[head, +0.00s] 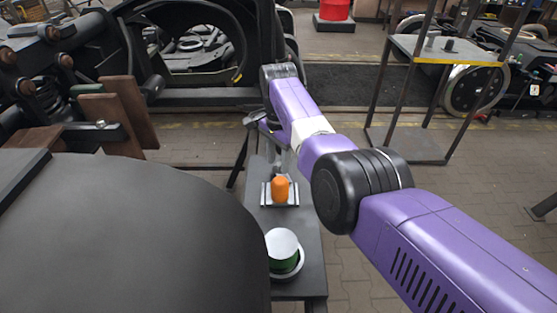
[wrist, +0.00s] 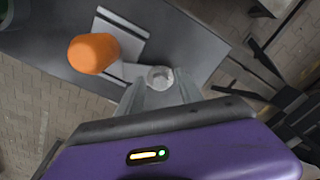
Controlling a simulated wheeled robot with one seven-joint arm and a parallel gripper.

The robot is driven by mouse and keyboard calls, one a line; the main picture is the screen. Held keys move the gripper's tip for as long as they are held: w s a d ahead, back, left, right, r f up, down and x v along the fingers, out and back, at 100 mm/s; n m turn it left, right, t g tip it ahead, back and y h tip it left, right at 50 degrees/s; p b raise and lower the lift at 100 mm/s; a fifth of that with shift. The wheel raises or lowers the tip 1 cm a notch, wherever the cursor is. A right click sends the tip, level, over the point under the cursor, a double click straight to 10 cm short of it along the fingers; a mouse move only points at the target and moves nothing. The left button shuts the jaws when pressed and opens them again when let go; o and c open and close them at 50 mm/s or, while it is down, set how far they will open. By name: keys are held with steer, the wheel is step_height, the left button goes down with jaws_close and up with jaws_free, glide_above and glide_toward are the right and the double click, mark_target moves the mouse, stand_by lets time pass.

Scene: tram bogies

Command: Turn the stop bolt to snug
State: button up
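A round grey metal piece (wrist: 159,77), which looks like the head of the stop bolt, stands on the dark bench in the wrist view, beside a pale metal plate. I cannot tell how far it is turned in. My gripper (wrist: 160,88) points down at it, with its two grey fingers apart on either side and a visible gap to the piece. I cannot tell whether the tips are level with it. In the head view my gripper (head: 285,158) is over the far part of the bench, and the bolt is not clearly seen there.
An orange rounded knob (head: 280,190) sits on a pale plate close to my gripper; it also shows in the wrist view (wrist: 93,53). A green tub with a white top (head: 283,247) stands on the near bench (head: 305,222). A metal-framed table (head: 445,50) is at the right.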

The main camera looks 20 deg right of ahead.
mark_target(279, 164)
step_height(279, 164, up, 8)
steer(key=shift+f, duration=0.15)
stand_by(0.6)
